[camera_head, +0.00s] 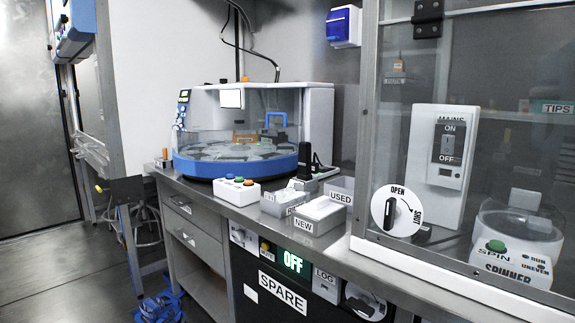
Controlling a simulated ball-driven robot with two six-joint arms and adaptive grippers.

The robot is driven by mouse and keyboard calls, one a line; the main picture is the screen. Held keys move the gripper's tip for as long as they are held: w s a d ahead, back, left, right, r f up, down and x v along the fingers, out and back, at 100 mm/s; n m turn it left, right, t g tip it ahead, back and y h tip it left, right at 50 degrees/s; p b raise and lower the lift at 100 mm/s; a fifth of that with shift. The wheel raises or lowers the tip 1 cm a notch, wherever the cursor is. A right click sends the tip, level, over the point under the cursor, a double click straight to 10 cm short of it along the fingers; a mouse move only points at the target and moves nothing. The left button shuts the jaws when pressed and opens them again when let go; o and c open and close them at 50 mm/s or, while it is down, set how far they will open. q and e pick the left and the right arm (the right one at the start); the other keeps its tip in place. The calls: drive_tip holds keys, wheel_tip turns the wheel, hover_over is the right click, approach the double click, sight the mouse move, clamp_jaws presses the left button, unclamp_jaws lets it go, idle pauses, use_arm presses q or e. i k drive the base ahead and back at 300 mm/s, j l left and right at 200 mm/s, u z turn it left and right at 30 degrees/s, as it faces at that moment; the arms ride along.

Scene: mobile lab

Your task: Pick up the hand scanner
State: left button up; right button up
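A small black upright device (304,158), which looks like the hand scanner, stands on the counter just right of the round blue-based machine. It rises from a low dark base or holder behind the small bins. It is too small for me to make out its details, or whether it sits in a cradle. Neither of my grippers shows in the head view.
The counter (230,213) holds a blue-based carousel machine (235,165), a white button box (236,191), and bins labelled NEW (304,224) and USED (341,198). A glass-fronted cabinet (380,120) closes off the right. Floor (60,270) is open at left.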

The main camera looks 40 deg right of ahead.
sight(304, 168)
drive_tip(key=i+z, duration=0.35)
drive_tip(key=i+j+z, duration=0.7)
drive_tip(key=i+l, duration=0.1)
